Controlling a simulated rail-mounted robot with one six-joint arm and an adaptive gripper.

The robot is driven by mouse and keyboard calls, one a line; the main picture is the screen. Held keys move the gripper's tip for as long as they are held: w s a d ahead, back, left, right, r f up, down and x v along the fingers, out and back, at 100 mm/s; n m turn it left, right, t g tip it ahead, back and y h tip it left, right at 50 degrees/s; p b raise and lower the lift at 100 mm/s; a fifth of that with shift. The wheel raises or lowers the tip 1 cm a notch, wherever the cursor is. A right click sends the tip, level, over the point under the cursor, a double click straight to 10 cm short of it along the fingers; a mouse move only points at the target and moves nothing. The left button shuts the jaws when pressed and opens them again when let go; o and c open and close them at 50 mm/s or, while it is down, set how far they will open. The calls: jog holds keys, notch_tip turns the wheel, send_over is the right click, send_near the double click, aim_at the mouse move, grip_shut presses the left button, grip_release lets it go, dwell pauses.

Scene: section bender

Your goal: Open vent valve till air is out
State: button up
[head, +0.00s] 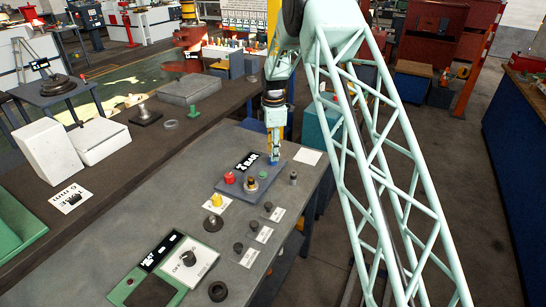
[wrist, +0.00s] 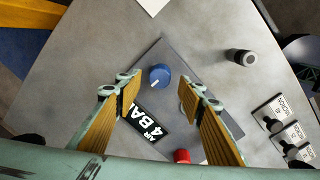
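A grey panel (head: 240,195) with a black "4 BAR AIR" sign (head: 247,161) lies on the grey bench. It carries a red knob (head: 229,177) and a dark, brass-coloured fitting (head: 251,183). In the wrist view, a round blue knob (wrist: 159,76) with a white pointer line sits beside the sign (wrist: 150,120); the red knob (wrist: 181,155) is at the lower edge. My gripper (head: 275,155) points down over the panel's far side. In the wrist view my gripper (wrist: 160,92) is open and empty, its fingers either side of the blue knob. No label naming a vent valve is readable.
A dark cylinder (wrist: 241,57) stands right of the panel. Several small knobs with white cards (head: 264,234) are nearer. A yellow-topped part (head: 216,200) and a green-based unit (head: 165,270) stand at front left. A white sheet (head: 308,156) lies on clear bench behind.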

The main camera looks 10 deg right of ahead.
jog(key=shift+w+f, duration=0.1)
jog(key=shift+f, duration=1.3)
jog(key=shift+c, duration=0.8)
jog(key=c, duration=0.7)
